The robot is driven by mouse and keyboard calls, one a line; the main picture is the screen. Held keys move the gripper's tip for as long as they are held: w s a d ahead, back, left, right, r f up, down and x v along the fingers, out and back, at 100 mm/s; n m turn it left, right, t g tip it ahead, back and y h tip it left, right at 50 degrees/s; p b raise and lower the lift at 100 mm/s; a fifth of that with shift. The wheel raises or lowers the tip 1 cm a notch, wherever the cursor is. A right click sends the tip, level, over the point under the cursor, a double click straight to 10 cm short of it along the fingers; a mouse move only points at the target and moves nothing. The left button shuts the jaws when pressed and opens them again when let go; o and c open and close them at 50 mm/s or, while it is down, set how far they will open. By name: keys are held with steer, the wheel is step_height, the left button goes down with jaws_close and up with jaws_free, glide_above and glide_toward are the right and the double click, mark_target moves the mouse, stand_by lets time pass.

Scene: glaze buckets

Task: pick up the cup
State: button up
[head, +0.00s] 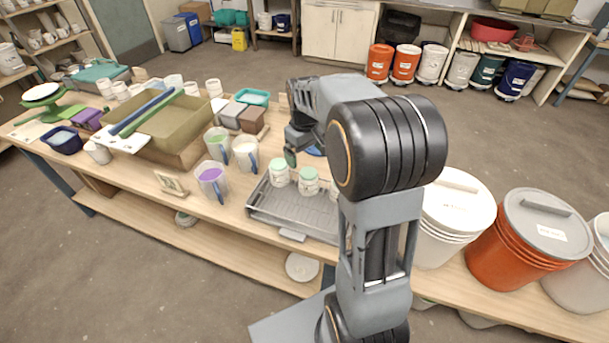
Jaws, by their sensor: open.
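Several white cups stand on the workbench: a row at the back left includes one cup (214,88) near the grey boxes and another cup (105,89) further left. A separate pale cup (97,152) is near the bench's front left edge, close to a dark blue tub. I cannot tell which cup the task means. My gripper (291,157) is over the middle of the bench, just behind the jars on the grey tray, partly hidden by my own arm. It is open, and I see nothing held in it.
Measuring jugs with green (217,144), white (246,153) and purple (212,181) contents stand left of the grey tray (275,209). The tray holds lidded jars (308,183). A large olive basin (170,130) fills the left. Lidded buckets (520,240) crowd the right.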

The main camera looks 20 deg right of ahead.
mark_target(307, 173)
step_height(307, 173, down, 7)
steer(key=shift+d, duration=0.15)
steer(key=shift+d+f+p, duration=0.15)
steer(key=shift+f+p, duration=0.15)
steer(key=shift+f, duration=1.05)
steer(key=shift+d+f+p, duration=0.15)
steer(key=shift+f+p, duration=0.1)
steer(key=shift+f, duration=1.1)
steer(key=c, duration=1.1)
